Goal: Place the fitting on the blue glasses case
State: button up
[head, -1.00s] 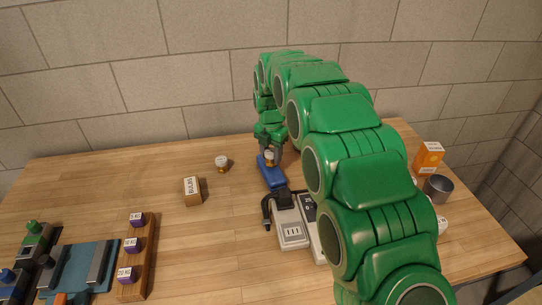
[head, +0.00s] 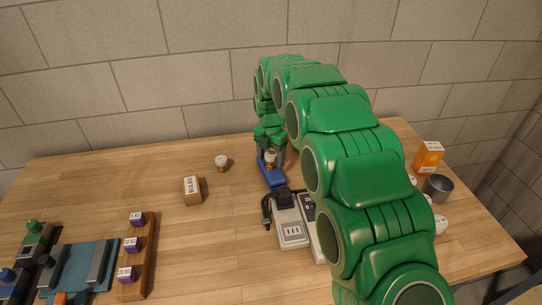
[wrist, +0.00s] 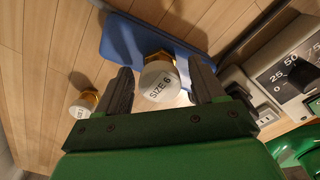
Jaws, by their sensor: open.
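A brass fitting with a white cap marked SIZE 6 (wrist: 158,82) stands at one end of the blue glasses case (wrist: 190,58); in the head view the fitting (head: 270,159) shows over the far end of the case (head: 272,179). It looks seated on the case, its underside hidden by its cap. My gripper (wrist: 163,88) is open, with one dark finger on each side of the fitting and gaps between. My gripper (head: 270,150) points down there in the head view. A second white-capped brass fitting (head: 222,163) stands on the table to the left; it also shows in the wrist view (wrist: 83,104).
A small box marked BULBS (head: 193,190) lies left of the case. Grey meters with a dark lead (head: 291,230) stand just in front of it. An orange box (head: 428,157) and grey cup (head: 438,188) are at right. The table's middle left is clear.

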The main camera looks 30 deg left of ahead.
aim_at(271, 154)
notch_tip(271, 154, up, 12)
dwell(0.6)
jog(key=shift+d+r, duration=0.1)
jog(key=shift+r, duration=0.05)
jog(key=s+d+r+m, duration=0.25)
jog(key=d+m, duration=0.35)
jog(key=d, duration=0.6)
jog(key=s+d+r+m, duration=0.1)
jog(key=d+r+m, duration=0.35)
jog(key=d, duration=0.75)
jog(key=s+d+r+m, duration=0.1)
jog(key=d+m, duration=0.6)
jog(key=d, duration=0.4)
jog(key=s+d+m+g, duration=0.1)
jog(key=s+d+m, duration=0.9)
jog(key=s+d, duration=0.35)
jog(key=s+d+f+m, duration=0.2)
jog(key=s+d+m, duration=0.1)
jog(key=s, duration=0.4)
jog(key=s+d+f+m, duration=0.3)
jog(key=s+d+m, duration=0.1)
jog(key=s, duration=0.3)
jog(key=shift+s+d+f+m+g, duration=0.15)
jog(key=shift+s+f+m+g, duration=0.2)
jog(key=shift+m, duration=0.5)
